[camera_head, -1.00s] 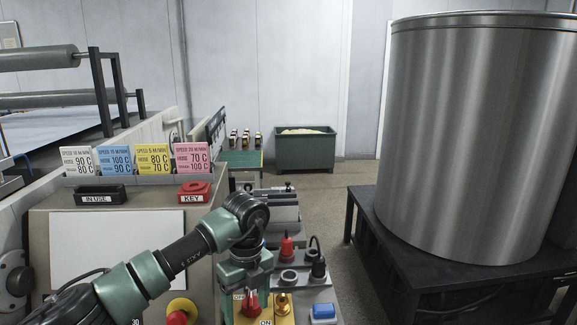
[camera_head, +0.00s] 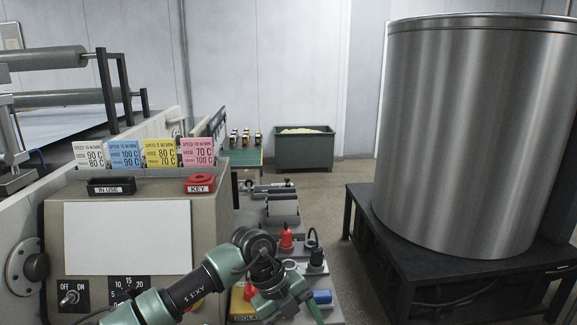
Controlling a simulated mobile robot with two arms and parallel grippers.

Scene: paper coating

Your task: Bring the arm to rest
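My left arm (camera_head: 190,292) comes in from the lower left, green and black. It crosses in front of the lower part of the control cabinet. Its wrist bends at a black joint, and my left gripper (camera_head: 286,302) hangs down near the bottom edge, over the switch panel. The gripper's tips are not clear, so I cannot tell whether it is open or shut. No held object shows. My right gripper is not in view.
The control cabinet (camera_head: 60,225) stands at left with colored cards, an IN USE box (camera_head: 111,187) and a red KEY box (camera_head: 200,184). Red and black plugs (camera_head: 286,238) stand beside my wrist. A large steel drum (camera_head: 470,140) sits on a black table (camera_head: 362,212) at right. Floor between is clear.

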